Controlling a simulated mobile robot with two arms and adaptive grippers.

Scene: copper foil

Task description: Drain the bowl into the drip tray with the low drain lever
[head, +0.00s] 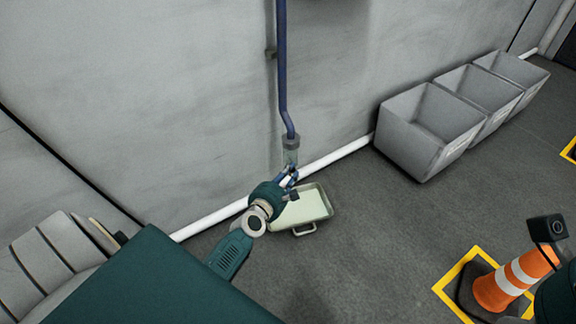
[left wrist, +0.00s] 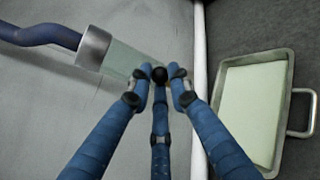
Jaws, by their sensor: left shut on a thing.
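A clear, pale green bowl (head: 290,157) hangs under a grey metal collar at the lower end of a blue wall pipe. It also shows in the left wrist view (left wrist: 122,58). A black round knob (left wrist: 160,75), seemingly the drain lever's end, sits at the bowl's low end. My left gripper (head: 290,174) is just below the bowl, its blue fingers (left wrist: 160,80) closed around the knob. The rest of the lever is hidden. The metal drip tray (head: 311,222) lies on the floor below and beside the gripper. Its inside is pale; I cannot tell whether that is liquid.
A white pipe (head: 345,151) runs along the wall's foot behind the tray. Several grey bins (head: 405,150) stand against the wall at right. An orange and white cone (head: 497,288) stands in a yellow floor square at lower right. The middle floor is clear.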

